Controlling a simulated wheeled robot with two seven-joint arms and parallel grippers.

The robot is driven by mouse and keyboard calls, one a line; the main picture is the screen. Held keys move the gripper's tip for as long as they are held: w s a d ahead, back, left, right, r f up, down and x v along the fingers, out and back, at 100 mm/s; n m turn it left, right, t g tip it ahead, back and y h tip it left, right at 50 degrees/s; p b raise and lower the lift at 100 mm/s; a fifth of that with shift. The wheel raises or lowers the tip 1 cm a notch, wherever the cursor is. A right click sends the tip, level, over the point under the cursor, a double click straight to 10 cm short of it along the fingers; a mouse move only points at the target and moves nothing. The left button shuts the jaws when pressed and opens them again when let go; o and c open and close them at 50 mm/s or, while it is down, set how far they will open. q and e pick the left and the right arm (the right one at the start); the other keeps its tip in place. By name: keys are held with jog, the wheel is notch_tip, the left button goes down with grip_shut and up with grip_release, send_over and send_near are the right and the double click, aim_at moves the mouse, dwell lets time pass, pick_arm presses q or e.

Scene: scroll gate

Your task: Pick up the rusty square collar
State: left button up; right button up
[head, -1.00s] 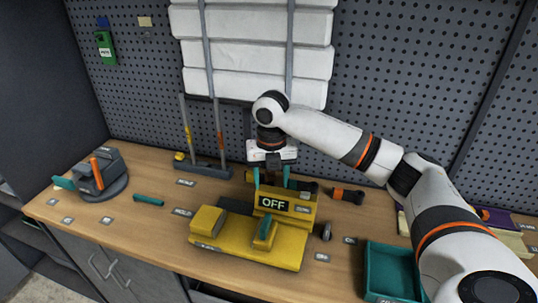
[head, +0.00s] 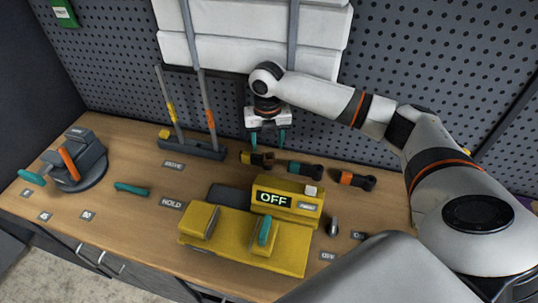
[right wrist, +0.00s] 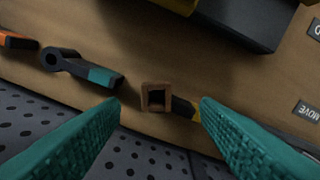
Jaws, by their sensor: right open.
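The rusty square collar (right wrist: 157,97) shows in the right wrist view as a brown square ring with a dark opening, at the end of a short black and yellow piece (right wrist: 185,106) on the bench. In the head view this piece (head: 256,159) lies behind the yellow OFF box; the collar is too small there to make out well. My right gripper (head: 267,138) is open above and slightly behind it, teal fingers pointing down. In the right wrist view the collar lies between the open fingers (right wrist: 160,106), with nothing gripped. My left gripper is out of view.
A teal-ended tool (head: 305,170) and an orange-ended tool (head: 357,180) lie to the right of the collar. The yellow OFF box (head: 287,200) stands in front. A rack with upright rods (head: 200,148) is at the left, and the pegboard wall is close behind.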

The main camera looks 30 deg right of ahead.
jog(key=f+p, duration=0.1)
jog(key=f, duration=0.1)
jog(key=f+p, duration=0.1)
jog(key=f, duration=0.2)
jog(key=shift+s+d, duration=0.15)
jog(key=shift+d, duration=0.05)
jog(key=shift+f, duration=0.3)
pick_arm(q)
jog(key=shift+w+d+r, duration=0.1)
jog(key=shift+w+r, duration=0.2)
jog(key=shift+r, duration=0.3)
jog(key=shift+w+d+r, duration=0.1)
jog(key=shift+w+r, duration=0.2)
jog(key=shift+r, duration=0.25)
pick_arm(e)
jog(key=shift+c, duration=0.4)
